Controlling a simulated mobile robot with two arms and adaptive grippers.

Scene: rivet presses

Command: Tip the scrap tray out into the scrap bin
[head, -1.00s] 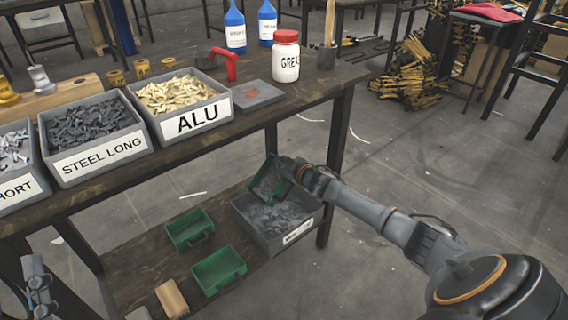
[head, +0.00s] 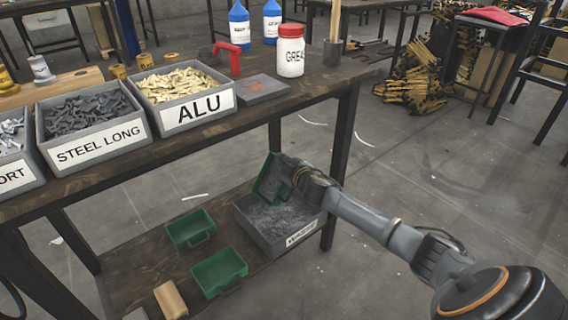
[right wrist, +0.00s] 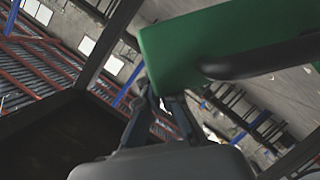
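The green scrap tray (head: 266,181) is steeply tilted over the grey scrap bin (head: 270,243) on the lower shelf. My right gripper (head: 287,170) is shut on the tray at its right side; the exact grip is small in the head view. In the right wrist view, the tray (right wrist: 225,42) fills the top, with a dark handle-like part, and the fingers (right wrist: 160,104) meet its lower edge. Grey scrap (head: 275,216) lies in the bin. Whether any scrap is left in the tray is hard to tell. My left gripper is out of view.
Two more green trays, one behind (head: 190,230) and one in front (head: 219,272), and a wooden block (head: 170,299) are on the lower shelf (head: 150,262).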

